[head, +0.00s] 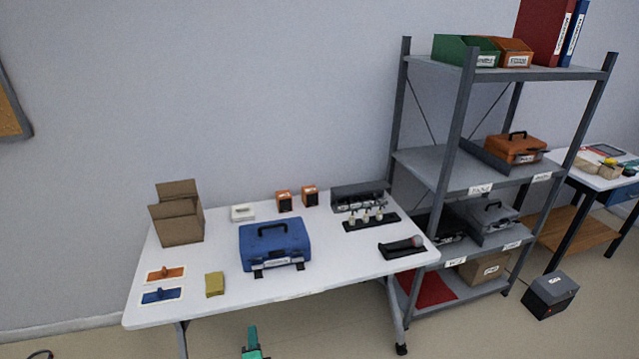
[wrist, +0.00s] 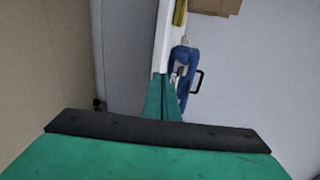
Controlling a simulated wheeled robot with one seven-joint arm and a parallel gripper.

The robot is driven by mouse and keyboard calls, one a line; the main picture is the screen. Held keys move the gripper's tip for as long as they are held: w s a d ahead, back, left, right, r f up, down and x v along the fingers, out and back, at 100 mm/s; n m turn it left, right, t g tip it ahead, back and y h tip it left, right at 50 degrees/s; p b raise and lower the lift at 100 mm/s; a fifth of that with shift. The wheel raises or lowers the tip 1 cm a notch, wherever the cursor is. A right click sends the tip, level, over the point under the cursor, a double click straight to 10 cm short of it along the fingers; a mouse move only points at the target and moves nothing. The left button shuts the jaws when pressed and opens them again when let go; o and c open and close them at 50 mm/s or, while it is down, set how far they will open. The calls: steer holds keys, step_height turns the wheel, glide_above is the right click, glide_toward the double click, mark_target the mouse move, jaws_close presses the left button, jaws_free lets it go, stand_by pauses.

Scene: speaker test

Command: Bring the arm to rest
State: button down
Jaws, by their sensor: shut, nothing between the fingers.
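My gripper (head: 252,342) shows at the bottom edge of the head view as a teal shape in front of the white table (head: 215,305), below its front edge. Only its end is in that view; the rest of my arm is out of frame. In the wrist view the teal fingers of my gripper (wrist: 163,98) are together, with nothing between them. Beyond the fingertips, the wrist view shows the white table (wrist: 162,40) edge-on and the blue case (wrist: 184,70) on it. No object touches my gripper in either view.
The blue case (head: 275,247) stands near the table's middle. A cardboard box (head: 178,222), a yellow sponge (head: 214,284) and two small orange speakers (head: 284,201) are also on it. A grey shelf rack (head: 430,163) stands to the right. A dark box (head: 550,294) is on the floor.

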steer(key=s+d+f+n+h, duration=0.15)
steer(key=s+d+n, duration=0.25)
steer(key=s+d, duration=0.55)
steer(key=s+d+f+n, duration=0.2)
steer(key=s+d+n, duration=0.15)
steer(key=s, duration=1.15)
steer(key=s+d+r+n+h, duration=0.1)
steer(key=s+d+r+n, duration=0.2)
steer(key=s+r, duration=0.3)
steer(key=s+d+r+n+h, duration=0.1)
steer(key=s+d+r+n, duration=0.2)
steer(key=s+r, duration=0.4)
steer(key=s+n, duration=0.1)
steer(key=s, duration=0.6)
steer(key=shift+d+t, duration=0.15)
steer(key=shift+t, duration=0.25)
steer(key=shift+n+h, duration=0.25)
